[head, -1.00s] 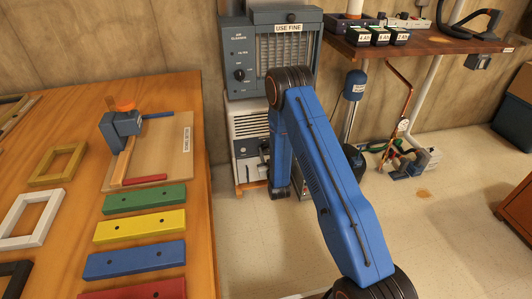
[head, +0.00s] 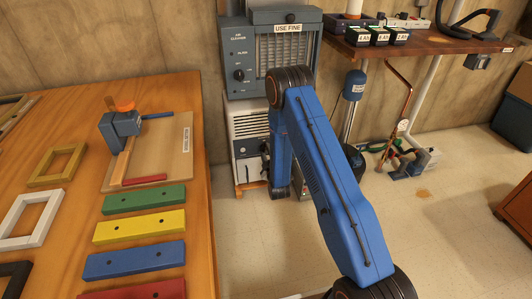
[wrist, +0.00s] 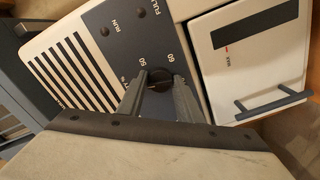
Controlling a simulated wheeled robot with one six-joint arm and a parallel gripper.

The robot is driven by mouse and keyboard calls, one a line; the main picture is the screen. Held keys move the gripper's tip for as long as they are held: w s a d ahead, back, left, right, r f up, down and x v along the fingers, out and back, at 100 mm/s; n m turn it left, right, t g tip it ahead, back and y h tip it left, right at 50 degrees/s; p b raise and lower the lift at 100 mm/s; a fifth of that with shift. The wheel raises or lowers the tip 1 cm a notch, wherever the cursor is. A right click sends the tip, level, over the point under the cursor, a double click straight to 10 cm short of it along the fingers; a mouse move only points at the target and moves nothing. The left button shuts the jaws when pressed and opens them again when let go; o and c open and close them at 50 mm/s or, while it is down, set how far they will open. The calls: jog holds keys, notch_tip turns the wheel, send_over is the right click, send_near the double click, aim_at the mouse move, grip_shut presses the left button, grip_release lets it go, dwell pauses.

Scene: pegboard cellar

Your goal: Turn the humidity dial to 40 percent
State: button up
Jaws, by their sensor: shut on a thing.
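The humidity dial (wrist: 158,76) is a small dark round knob on the dark panel (wrist: 123,35) of a white slatted unit. The marks 50 and 60 show above it. A further mark to the left is partly hidden, and I cannot read where the dial points. My gripper (wrist: 160,86) is shut on the dial, one finger on each side. In the head view the white dehumidifier (head: 248,128) stands on the floor under the grey air cleaner; my arm covers its right part and the dial cannot be made out there.
The air cleaner (head: 239,55) labelled USE FINE sits just above. A wooden workbench (head: 200,230) with coloured bars is at the left. In the wrist view a white front with a grey handle (wrist: 270,105) lies right of the dial. A blue pump (head: 354,85) stands to the right.

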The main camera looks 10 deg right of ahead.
jog(key=shift+n, duration=1.2)
jog(key=o, duration=1)
jog(key=shift+s, duration=0.15)
jog(key=s, duration=1.7)
jog(key=shift+s, duration=0.1)
